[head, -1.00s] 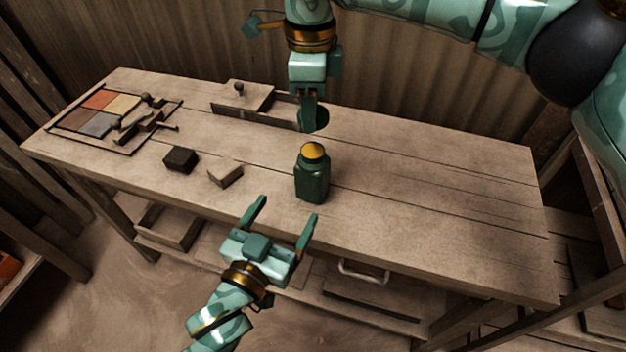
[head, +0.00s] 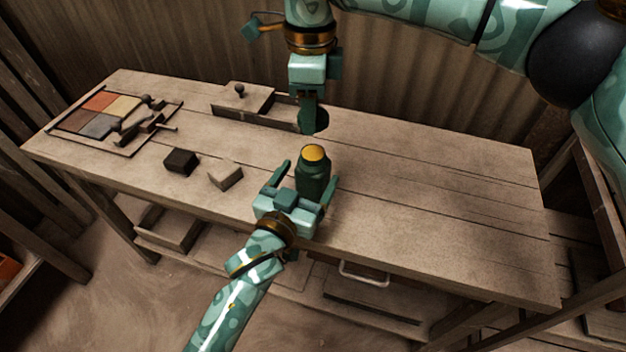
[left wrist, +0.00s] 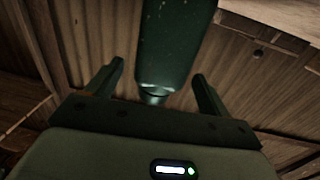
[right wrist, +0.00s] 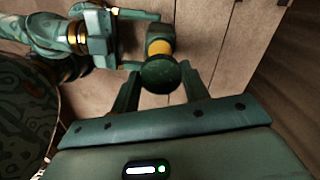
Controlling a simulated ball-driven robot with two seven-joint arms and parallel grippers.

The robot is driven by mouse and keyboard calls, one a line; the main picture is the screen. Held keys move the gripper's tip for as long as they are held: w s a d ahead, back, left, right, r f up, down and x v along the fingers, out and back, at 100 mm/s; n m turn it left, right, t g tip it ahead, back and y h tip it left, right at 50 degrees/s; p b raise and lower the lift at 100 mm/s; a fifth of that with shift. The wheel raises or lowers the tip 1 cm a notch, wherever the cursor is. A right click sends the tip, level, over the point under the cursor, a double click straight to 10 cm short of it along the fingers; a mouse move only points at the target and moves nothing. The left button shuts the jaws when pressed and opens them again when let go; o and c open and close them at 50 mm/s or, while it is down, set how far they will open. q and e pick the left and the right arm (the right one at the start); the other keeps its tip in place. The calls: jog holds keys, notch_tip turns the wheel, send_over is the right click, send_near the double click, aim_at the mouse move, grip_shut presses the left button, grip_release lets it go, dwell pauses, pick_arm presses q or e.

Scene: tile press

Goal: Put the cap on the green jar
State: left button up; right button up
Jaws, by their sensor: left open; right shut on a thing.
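The green jar (head: 314,184) stands upright on the bench, its round top yellow and uncovered. My left gripper (head: 309,172) is open, with its fingers on either side of the jar. The left wrist view shows the dark green jar (left wrist: 175,50) between the spread fingers; contact is not clear. My right gripper (head: 308,116) is shut on the dark green round cap (head: 316,121), held apart from the jar and behind it in the head view. In the right wrist view the cap (right wrist: 160,75) sits between the fingers, partly overlapping the jar (right wrist: 160,47).
A dark block (head: 181,160) and a pale block (head: 226,175) lie left of the jar. A tray of coloured tiles (head: 68,126) with a press lies at the far left. A wooden box with a knob (head: 240,97) stands at the back. The bench's right half is clear.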

pick_arm(q)
jog(key=shift+x, duration=1.15)
jog(key=c, duration=1.5)
pick_arm(e)
send_over(310, 152)
jog(key=shift+f, duration=2.45)
jog(key=shift+f, duration=0.9)
jog(key=shift+f, duration=0.55)
